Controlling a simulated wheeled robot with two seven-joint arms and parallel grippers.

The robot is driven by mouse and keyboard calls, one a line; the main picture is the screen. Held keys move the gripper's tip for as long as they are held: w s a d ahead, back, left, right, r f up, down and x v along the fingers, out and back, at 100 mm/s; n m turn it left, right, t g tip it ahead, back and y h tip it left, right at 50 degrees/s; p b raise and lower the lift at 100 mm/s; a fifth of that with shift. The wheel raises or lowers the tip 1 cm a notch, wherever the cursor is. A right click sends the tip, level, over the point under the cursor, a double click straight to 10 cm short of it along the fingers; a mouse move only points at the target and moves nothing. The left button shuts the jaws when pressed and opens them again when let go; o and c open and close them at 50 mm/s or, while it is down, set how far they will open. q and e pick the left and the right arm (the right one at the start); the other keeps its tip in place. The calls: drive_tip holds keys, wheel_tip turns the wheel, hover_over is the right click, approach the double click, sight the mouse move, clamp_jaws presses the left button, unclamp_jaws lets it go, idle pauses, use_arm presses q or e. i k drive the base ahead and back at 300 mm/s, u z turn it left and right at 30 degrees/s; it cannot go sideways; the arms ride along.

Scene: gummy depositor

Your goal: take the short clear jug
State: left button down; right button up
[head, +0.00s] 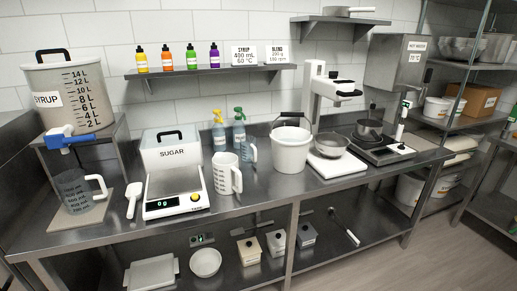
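A short, clear grey jug (76,193) with volume marks and a white handle on its right stands upright on a board (62,218) at the left of the bench, below the blue tap of the syrup tank. A taller white jug (223,174) with marks stands right of the scale. A small bluish clear jug (249,153) stands just behind it, partly hidden. I cannot tell for sure which clear jug the task names. Neither of my grippers is in view.
The syrup tank (66,92) stands on a raised stand at the left. A white scoop (132,200), a scale (176,203) and a sugar bin (170,151) are right of the grey jug. A white bucket (290,152) stands mid-bench. The front bench edge is mostly clear.

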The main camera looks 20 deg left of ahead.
sight(248, 150)
drive_tip(key=z, duration=0.75)
drive_tip(key=i, duration=1.95)
drive_tip(key=u, duration=0.4)
